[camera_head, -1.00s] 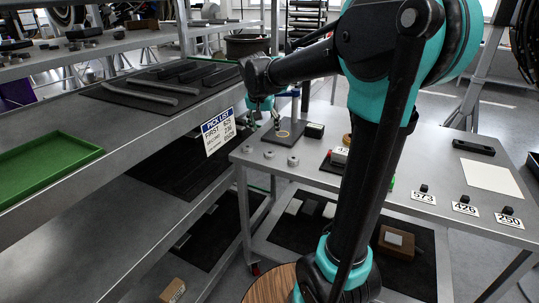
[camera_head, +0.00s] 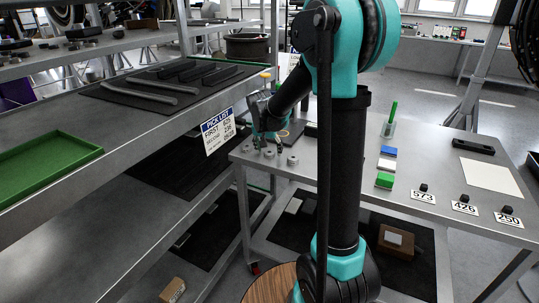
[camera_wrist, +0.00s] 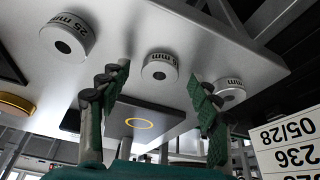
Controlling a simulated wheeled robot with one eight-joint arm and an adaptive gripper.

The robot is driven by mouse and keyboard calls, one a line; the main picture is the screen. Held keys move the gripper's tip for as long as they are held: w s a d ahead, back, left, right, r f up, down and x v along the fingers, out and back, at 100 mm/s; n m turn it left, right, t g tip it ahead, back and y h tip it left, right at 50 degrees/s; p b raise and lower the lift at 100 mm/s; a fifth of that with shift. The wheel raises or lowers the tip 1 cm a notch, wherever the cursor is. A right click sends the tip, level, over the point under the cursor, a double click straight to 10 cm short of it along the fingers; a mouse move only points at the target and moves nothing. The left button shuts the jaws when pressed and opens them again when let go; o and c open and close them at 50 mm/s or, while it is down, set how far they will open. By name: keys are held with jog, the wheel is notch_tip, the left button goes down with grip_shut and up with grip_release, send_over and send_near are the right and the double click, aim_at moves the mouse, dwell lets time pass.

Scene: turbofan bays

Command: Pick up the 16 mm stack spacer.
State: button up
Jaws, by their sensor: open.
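Three white ring spacers with dark centre holes stand in a row on the grey table. In the wrist view, the left spacer (camera_wrist: 68,40) reads "25 mm". The middle spacer (camera_wrist: 160,68) and the right spacer (camera_wrist: 231,89) have labels too small to read surely, so I cannot tell which is 16 mm. In the head view, the right spacer (camera_head: 293,160) shows clearly, and the others are close by the fingers. My gripper (camera_wrist: 158,82) is open and empty, its green-padded fingers to either side of the middle spacer in the picture; it also shows in the head view (camera_head: 268,143).
A dark plate with a yellow ring (camera_wrist: 139,123) lies beyond the spacers. A pick list sign (camera_head: 218,131) hangs on the shelf edge left of the table. The table's front edge is close to the spacers.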

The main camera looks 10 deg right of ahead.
jog(key=shift+f, duration=0.15)
jog(key=c, duration=1.4)
jog(key=shift+o, duration=0.2)
